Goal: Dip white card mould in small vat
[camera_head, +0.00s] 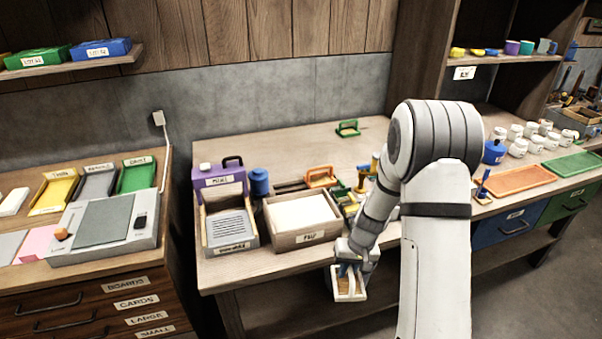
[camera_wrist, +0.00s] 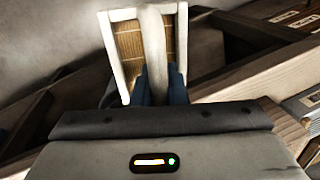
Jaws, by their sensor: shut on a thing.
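My gripper (camera_head: 350,268) is shut on the white card mould (camera_head: 347,292), a white frame with a tan mesh and a white handle. I hold it in the air just off the front edge of the workbench. In the wrist view the mould (camera_wrist: 128,45) stands out beyond the blue fingertips (camera_wrist: 160,85), which grip its handle. My arm hides part of the bench right of the vat.
A grey ribbed tray (camera_head: 230,228) and a purple box (camera_head: 222,180) stand left of the vat. Orange and green handled moulds (camera_head: 320,177) stand behind it. A green handled frame (camera_head: 347,128) lies at the back. Bare bench lies in front of the vat.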

